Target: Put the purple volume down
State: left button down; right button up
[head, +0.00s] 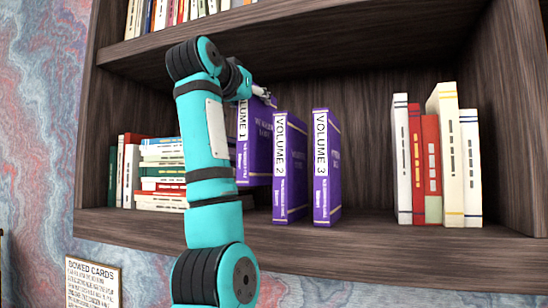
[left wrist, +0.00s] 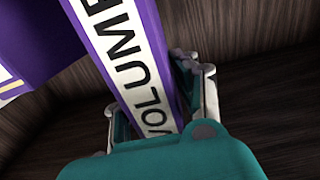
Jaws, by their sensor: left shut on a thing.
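The purple volume labelled VOLUME 1 (head: 259,150) is upright in the shelf bay, left of VOLUME 2 (head: 291,165) and VOLUME 3 (head: 326,165). Its bottom edge shows higher than theirs, and it looks raised off the shelf board. My left gripper (head: 262,93) is at its top and shut on it. In the left wrist view the fingers (left wrist: 158,105) lie on both sides of the white-labelled spine (left wrist: 125,60). Another purple book (left wrist: 38,45) shows at the left there. My right gripper is not in view.
Several books (head: 160,170) stand and lie at the left of the shelf (head: 370,245), partly behind my arm. Several white and red books (head: 430,160) stand at the right. Bare shelf lies between VOLUME 3 and these. A higher shelf (head: 290,30) is overhead.

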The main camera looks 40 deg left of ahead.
aim_at(254, 131)
pick_arm(q)
jog(key=shift+w+a+f, duration=0.1)
jog(key=shift+a+f, duration=0.05)
jog(key=shift+f, duration=0.45)
jog(key=shift+w+a+f, duration=0.1)
jog(key=shift+a+f, duration=0.05)
jog(key=shift+f, duration=0.4)
jog(key=f, duration=0.3)
jog(key=shift+w+d+f, duration=0.2)
jog(key=shift+f, duration=0.45)
jog(key=shift+a+f, duration=0.1)
jog(key=shift+f, duration=0.05)
jog(key=c, duration=1.3)
grip_release()
jog(key=shift+f, duration=0.1)
jog(key=o, duration=0.3)
jog(key=shift+s, duration=0.35)
jog(key=b+v, duration=0.5)
jog(key=v, duration=0.6)
jog(key=shift+s, duration=0.2)
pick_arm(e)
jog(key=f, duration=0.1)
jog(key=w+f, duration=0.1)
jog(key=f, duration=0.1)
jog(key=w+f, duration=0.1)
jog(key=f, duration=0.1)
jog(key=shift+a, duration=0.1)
